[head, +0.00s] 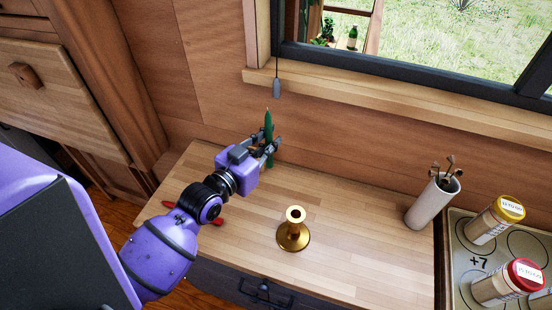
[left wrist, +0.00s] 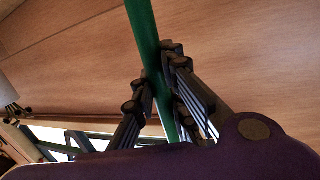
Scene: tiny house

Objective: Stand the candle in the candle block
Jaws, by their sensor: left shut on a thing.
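A dark green candle (head: 268,126) stands roughly upright in my left gripper (head: 272,150), which is shut on it. The left wrist view shows the green candle (left wrist: 145,40) running between the fingers of the left gripper (left wrist: 158,90). In the head view the candle is near the back wall, above the far part of the counter. A brass candle holder (head: 293,238) with a round base and an open top socket stands upright on the counter, nearer and to the right of the gripper. The candle is apart from it. My right gripper is in neither view.
A wooden counter (head: 350,235) is mostly clear around the holder. A red object (head: 218,221) lies partly hidden under my left arm. A window sill runs behind.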

